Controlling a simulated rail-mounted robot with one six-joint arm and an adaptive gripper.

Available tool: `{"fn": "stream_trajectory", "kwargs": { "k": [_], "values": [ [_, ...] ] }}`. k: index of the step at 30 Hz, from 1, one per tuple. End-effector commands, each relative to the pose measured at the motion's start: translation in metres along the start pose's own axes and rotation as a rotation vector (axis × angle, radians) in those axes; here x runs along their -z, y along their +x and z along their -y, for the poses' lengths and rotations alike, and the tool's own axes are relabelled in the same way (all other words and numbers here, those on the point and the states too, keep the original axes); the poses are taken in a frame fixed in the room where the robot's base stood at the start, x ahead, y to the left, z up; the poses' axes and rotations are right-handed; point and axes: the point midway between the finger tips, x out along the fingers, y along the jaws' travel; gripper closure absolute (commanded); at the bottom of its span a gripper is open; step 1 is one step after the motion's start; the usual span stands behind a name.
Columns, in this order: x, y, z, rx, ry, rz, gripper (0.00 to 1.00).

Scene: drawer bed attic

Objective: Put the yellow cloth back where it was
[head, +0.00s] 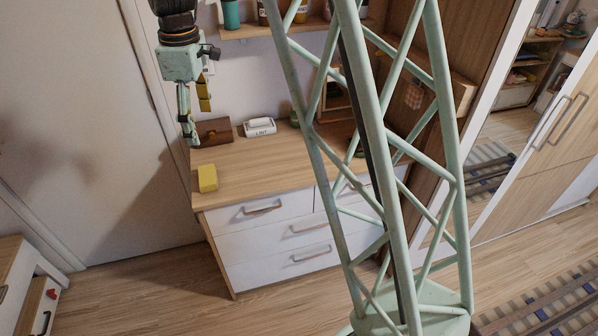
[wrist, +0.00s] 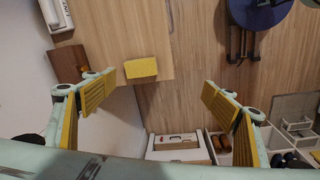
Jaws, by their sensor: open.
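The yellow cloth (head: 207,178) looks like a small folded block. It lies on the wooden top of the white dresser (head: 250,165), close to its left front corner. My gripper (head: 196,122) hangs at the left end of the dresser, above the top and behind the cloth in the picture. It is open and holds nothing. In the wrist view the cloth (wrist: 141,69) lies at the dresser edge, beyond and between the spread yellow-padded fingers of the gripper (wrist: 156,88), apart from both.
A brown wooden box (head: 214,131) and a white box marked LINT (head: 260,127) stand at the back of the dresser. A shelf with bottles (head: 250,30) hangs above. In the wrist view, white open-topped storage (wrist: 180,147) is below. The dresser's middle front is clear.

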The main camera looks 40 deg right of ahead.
Motion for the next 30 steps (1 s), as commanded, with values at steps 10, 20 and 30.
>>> {"fn": "stream_trajectory", "kwargs": {
  "k": [10, 20, 30],
  "values": [
    [-0.029, -0.06, 0.04, -0.027, 0.118, -0.022, 0.22],
    [-0.058, -0.107, 0.081, -0.05, 0.231, -0.045, 0.22],
    [-0.091, -0.146, 0.127, -0.069, 0.347, -0.07, 0.22]
  ]
}}
